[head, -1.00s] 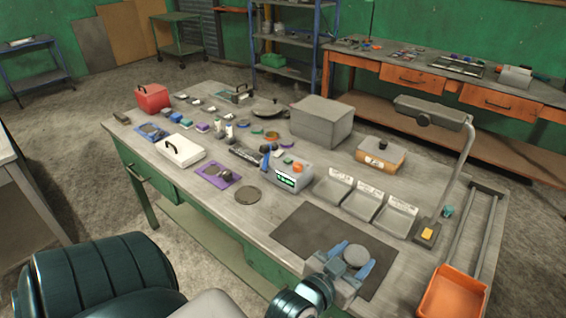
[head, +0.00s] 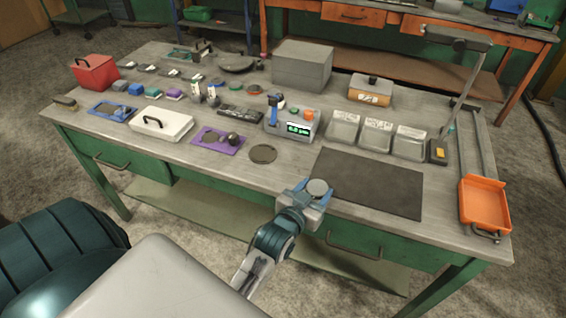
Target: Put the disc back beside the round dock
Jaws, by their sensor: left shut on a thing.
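The disc (head: 318,187) is a small light grey round piece in the head view. My left gripper (head: 316,189), with blue fingers, is shut on it at the front edge of the workbench, by the left front corner of the dark mat. I cannot tell how high the disc is above the bench. The round dock (head: 263,153) appears to be the flat dark circle on the bench top, behind and to the left of the gripper, apart from the disc. My right gripper is not in view.
A dark mat (head: 366,184) lies right of the gripper. A grey device with a green display (head: 299,130) stands behind the dock, and a purple plate (head: 218,141) lies left of it. Grey bins (head: 376,135) and an orange tray (head: 485,204) are further right. Bare bench surrounds the dock.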

